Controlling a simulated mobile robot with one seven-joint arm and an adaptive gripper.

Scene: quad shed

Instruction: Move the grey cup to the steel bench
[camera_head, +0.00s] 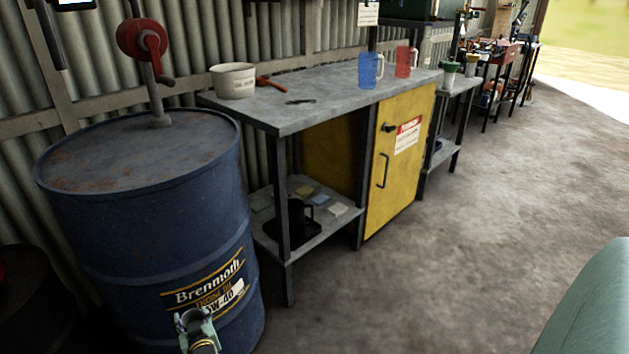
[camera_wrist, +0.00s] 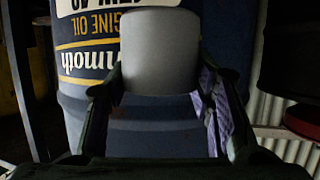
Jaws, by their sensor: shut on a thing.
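In the wrist view, the grey cup (camera_wrist: 160,52) is a plain, pale grey rounded shape between the two dark fingers of my gripper (camera_wrist: 158,84). The fingers are shut on it, one at each side. In the head view, part of my arm's end shows low in front of the blue drum; I cannot make out the cup there. The steel bench (camera_head: 312,108) stands beyond and right of the drum, with a grey top, a lower shelf and a yellow cabinet door (camera_head: 397,160). My gripper is apart from the bench, nearer the camera.
The blue oil drum (camera_head: 150,215) with a red-handled pump (camera_head: 142,40) stands left of the bench. The bench top holds a pale tub (camera_head: 233,80), tools, a blue jug (camera_head: 370,70) and a red jug (camera_head: 405,62). Its front middle is bare. Concrete floor (camera_head: 480,190) is open at right.

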